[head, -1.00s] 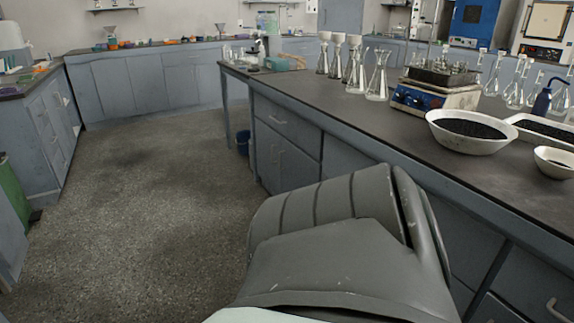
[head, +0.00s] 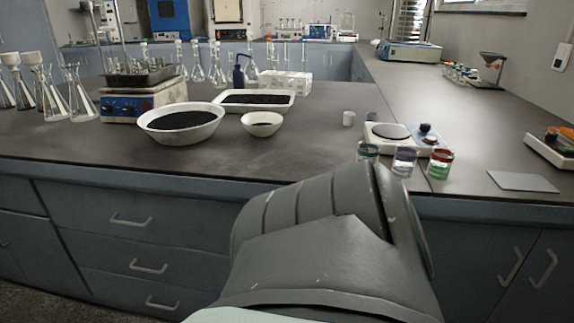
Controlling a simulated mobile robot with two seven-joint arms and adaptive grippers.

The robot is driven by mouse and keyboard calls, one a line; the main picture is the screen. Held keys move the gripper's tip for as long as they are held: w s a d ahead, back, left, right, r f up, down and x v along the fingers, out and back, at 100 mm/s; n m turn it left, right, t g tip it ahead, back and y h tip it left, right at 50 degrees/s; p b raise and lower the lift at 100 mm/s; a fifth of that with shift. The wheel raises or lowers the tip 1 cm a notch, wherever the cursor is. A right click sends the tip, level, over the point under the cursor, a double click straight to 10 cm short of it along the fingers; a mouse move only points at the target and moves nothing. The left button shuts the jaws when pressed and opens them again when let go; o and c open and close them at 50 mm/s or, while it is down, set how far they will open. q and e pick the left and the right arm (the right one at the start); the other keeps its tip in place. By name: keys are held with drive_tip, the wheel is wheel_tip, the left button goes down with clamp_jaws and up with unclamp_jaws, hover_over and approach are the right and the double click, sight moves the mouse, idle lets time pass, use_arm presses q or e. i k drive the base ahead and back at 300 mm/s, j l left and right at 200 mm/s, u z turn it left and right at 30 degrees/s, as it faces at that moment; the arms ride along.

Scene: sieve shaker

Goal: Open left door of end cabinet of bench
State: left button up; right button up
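A cabinet with two grey-blue doors is under the bench at the lower right of the head view. Its left door (head: 470,262) has a vertical curved handle (head: 511,267) near its right edge. Its right door (head: 558,295) has a matching handle (head: 544,268) beside the first. Both doors look shut. I cannot tell whether this is the bench's end cabinet. A grey part of my own body fills the lower middle and hides the area left of the left door. Neither gripper is in view.
Drawers with handles (head: 131,220) are under the bench at left. The dark benchtop (head: 300,160) holds a white bowl (head: 180,136), a tray of dark grains (head: 257,109), a small bowl (head: 263,132), a hotplate (head: 400,146) and jars (head: 440,174) near the front edge.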

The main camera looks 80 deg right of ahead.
sight(474, 264)
drive_tip(key=z, duration=3.6)
drive_tip(key=i+l+z, duration=0.1)
drive_tip(key=l+z, duration=0.15)
drive_tip(key=i+l+z, duration=0.15)
drive_tip(key=l, duration=0.2)
drive_tip(key=i+l+z, duration=0.1)
drive_tip(key=i+l, duration=0.2)
